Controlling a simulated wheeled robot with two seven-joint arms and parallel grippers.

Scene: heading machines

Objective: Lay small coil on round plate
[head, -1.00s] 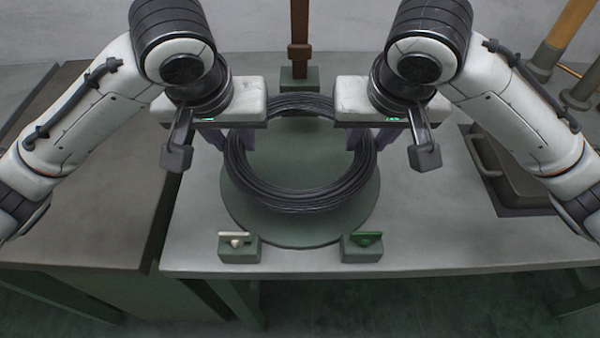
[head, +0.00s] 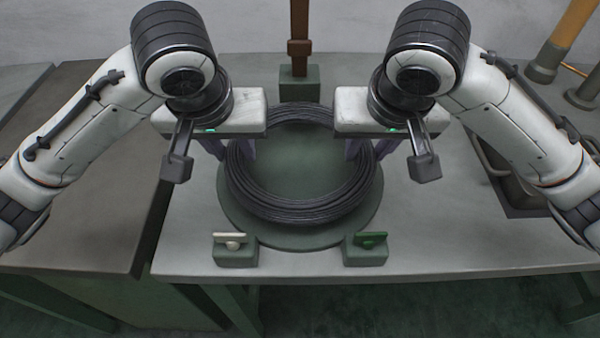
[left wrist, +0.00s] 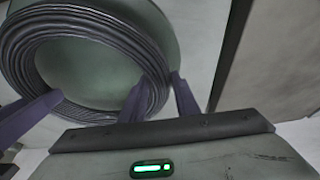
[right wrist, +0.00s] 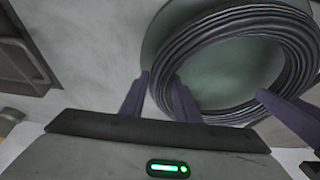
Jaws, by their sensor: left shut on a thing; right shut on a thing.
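The small coil (head: 300,210) is a ring of dark grey wire. It lies flat and level over the round green plate (head: 300,237), whose front rim shows below it. I cannot tell whether the coil touches the plate or hangs just above it. My left gripper (head: 234,150) is shut on the coil's left side; in the left wrist view its fingers (left wrist: 166,88) straddle the wire. My right gripper (head: 369,150) is shut on the coil's right side; in the right wrist view its fingers (right wrist: 160,88) straddle it too. The coil's back is partly hidden by the grippers.
A green block with a pale lever (head: 235,250) and one with a green lever (head: 366,250) stand at the plate's front. A brown post on a green base (head: 300,85) stands behind the coil. A dark tray with a handle (head: 520,185) lies right.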

